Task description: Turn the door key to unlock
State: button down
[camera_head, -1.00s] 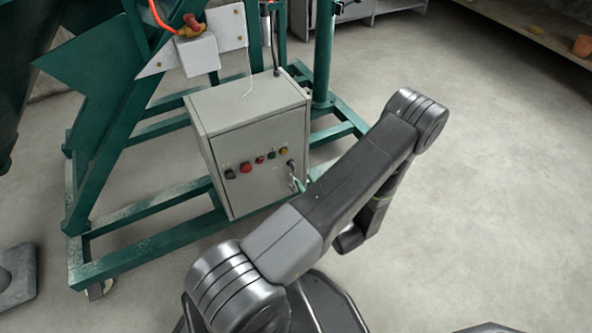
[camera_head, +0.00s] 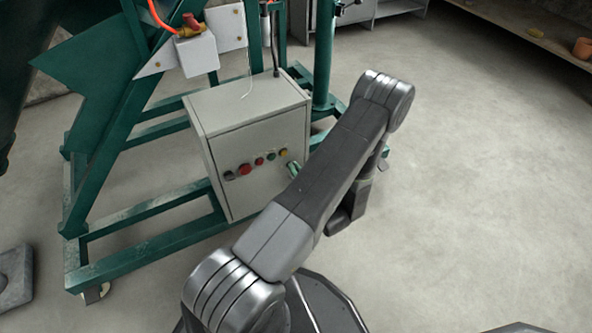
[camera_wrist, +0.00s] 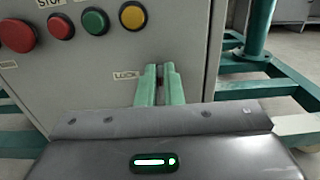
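The control box door (camera_head: 258,178) is grey and closed, with a row of buttons and a lock at the right end. In the wrist view a "LOCK" label (camera_wrist: 126,76) sits just left of my gripper (camera_wrist: 160,72). Its two green fingers point at the door at the lock position, with only a narrow gap between them. Something small and dark shows in that gap; I cannot tell whether it is the key. The lock and key are otherwise hidden by the fingers. In the head view the green fingertips (camera_head: 294,169) reach the door below the yellow button.
Red (camera_wrist: 60,26), green (camera_wrist: 95,21) and yellow (camera_wrist: 132,15) buttons sit above and left of the fingers. The green frame (camera_head: 150,245) surrounds the box, with a post (camera_head: 323,50) behind it. The floor to the right is clear.

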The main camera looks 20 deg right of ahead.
dwell(0.4)
jog(key=shift+d+f+m+p, duration=0.15)
jog(key=shift+d+m+p, duration=0.1)
jog(key=shift+m, duration=2.05)
jog(key=shift+d+f+m+p, duration=0.15)
jog(key=shift+m+p, duration=0.15)
jog(key=shift+m, duration=2)
jog(key=shift+d+f+m+p, duration=0.1)
jog(key=shift+d+m+p, duration=0.15)
jog(key=shift+m, duration=2.05)
jog(key=c, duration=1.6)
grip_release()
jog(key=shift+o, duration=0.2)
